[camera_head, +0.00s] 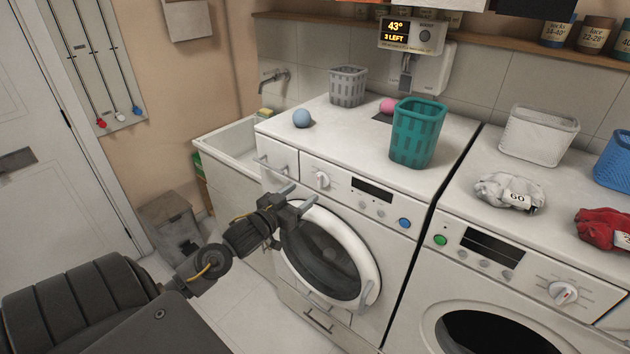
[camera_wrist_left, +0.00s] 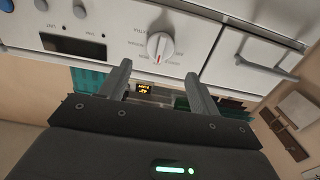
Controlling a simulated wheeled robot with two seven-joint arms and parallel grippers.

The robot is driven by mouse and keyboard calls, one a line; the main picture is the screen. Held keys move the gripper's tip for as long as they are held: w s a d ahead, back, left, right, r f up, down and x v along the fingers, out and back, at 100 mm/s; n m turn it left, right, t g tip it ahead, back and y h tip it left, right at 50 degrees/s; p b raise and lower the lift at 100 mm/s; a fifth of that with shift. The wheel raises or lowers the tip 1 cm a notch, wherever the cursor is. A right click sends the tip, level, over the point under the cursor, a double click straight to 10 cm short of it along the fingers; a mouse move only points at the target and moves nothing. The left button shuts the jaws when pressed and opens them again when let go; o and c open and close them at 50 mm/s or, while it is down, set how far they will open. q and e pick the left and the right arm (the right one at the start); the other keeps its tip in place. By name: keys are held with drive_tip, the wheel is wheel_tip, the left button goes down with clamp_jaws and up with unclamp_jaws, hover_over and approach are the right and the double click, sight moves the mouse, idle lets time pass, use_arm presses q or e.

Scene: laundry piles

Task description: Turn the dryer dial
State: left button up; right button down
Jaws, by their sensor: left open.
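The left white machine has a round white dial (camera_head: 321,180) with a red mark at the left of its front panel. My left gripper (camera_head: 299,197) is open and empty, in front of that panel, a little left of and below the dial. In the left wrist view the dial (camera_wrist_left: 160,46) appears beyond the two spread fingertips (camera_wrist_left: 158,72), roughly centred between them and not visibly touched. The right machine has a similar dial (camera_head: 563,293), away from my gripper. The pictures do not make clear which machine is the dryer. My right gripper is not in view.
The left machine's round door (camera_head: 372,262) is shut, below my left gripper. A teal basket (camera_head: 418,132), grey basket (camera_head: 348,86) and blue ball (camera_head: 302,118) stand on top. A wall display (camera_head: 412,35) reads 43° and 3 LEFT. A sink (camera_head: 228,140) stands at left.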

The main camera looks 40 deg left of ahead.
sight(318, 182)
use_arm(q)
drive_tip(key=w+p, duration=0.1)
drive_tip(key=w, duration=0.6)
drive_tip(key=shift+w+p, duration=0.15)
drive_tip(key=shift+p, duration=0.2)
drive_tip(key=shift+c, duration=0.4)
drive_tip(key=c, duration=0.9)
drive_tip(key=shift+o, duration=0.2)
